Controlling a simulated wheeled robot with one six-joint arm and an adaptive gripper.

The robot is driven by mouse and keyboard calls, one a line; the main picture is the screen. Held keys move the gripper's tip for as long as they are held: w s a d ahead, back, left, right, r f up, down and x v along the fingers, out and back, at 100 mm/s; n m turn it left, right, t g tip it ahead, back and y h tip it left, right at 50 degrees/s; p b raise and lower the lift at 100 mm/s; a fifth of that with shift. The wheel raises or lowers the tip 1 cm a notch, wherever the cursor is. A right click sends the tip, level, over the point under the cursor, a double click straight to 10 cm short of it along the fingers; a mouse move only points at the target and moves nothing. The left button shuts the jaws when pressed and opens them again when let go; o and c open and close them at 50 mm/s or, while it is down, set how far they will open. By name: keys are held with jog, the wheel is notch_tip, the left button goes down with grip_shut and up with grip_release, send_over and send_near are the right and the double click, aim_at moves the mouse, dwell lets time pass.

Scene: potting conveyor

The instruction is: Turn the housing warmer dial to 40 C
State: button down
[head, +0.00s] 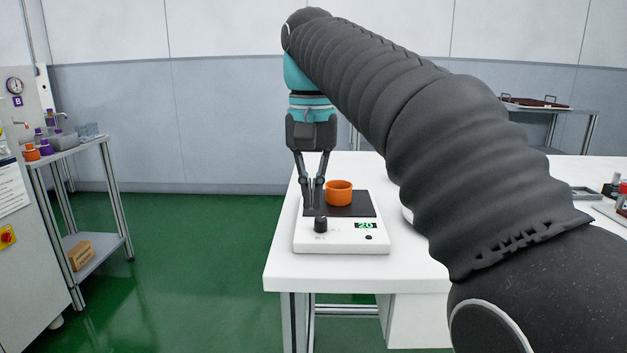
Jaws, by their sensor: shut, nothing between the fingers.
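The housing warmer (341,245) is a white box with a dark top plate, standing near the left end of the white table. Its black dial (320,225) is at the front left, and its green display (366,225) reads 20. My gripper (318,209) points down at the left of the warmer, with its fingertips shut and empty, just above or behind the dial. I cannot tell whether they touch the dial. An orange housing (339,194) stands upright on the dark plate, close to the right of my fingers.
The white table (283,268) has free room in front of the warmer. My arm hides part of the table to the right. A grey tray (586,193) and small items lie at the far right. A metal cart (85,147) with orange and purple parts stands at the left, apart from the table.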

aim_at(327, 237)
jog(key=shift+r, duration=0.75)
jog(key=shift+w+d+f+b, duration=0.1)
jog(key=shift+d+f+b, duration=0.35)
jog(key=shift+f, duration=0.55)
jog(key=shift+w+d+f+b, duration=0.1)
jog(key=shift+d+f+b, duration=0.4)
jog(key=shift+f, duration=0.55)
jog(key=shift+d+f+b, duration=0.3)
jog(key=shift+f+b, duration=0.3)
jog(key=shift+f, duration=0.4)
jog(key=shift+a+r+p, duration=0.1)
jog(key=shift+a+p, duration=0.05)
jog(key=shift+p, duration=0.2)
jog(key=shift+a+p, duration=0.55)
jog(key=shift+p, duration=0.75)
